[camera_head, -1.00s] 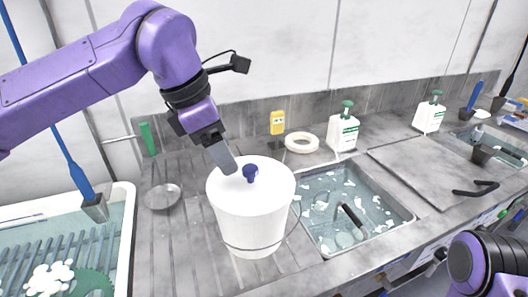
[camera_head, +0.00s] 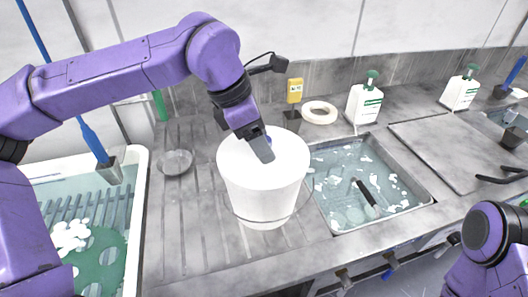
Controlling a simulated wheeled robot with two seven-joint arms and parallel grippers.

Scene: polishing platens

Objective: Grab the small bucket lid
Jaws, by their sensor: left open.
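A white bucket (camera_head: 262,198) stands on the grey ridged counter with its wire handle hanging low around it. Its flat white lid (camera_head: 290,152) lies on top. The lid's small blue knob is mostly hidden behind my left gripper (camera_head: 262,150). This gripper is open and points down over the middle of the lid, in front of the knob. I cannot tell whether it touches the lid. In this view its fingers overlap one another. My right arm shows at the lower right, but its gripper is out of view.
A sink (camera_head: 405,205) with water and white scraps lies right of the bucket. A metal bowl (camera_head: 175,162) sits to its left. Behind stand a tape ring (camera_head: 319,105), a yellow device (camera_head: 295,91) and a white bottle (camera_head: 364,105). A white basin (camera_head: 137,205) is at far left.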

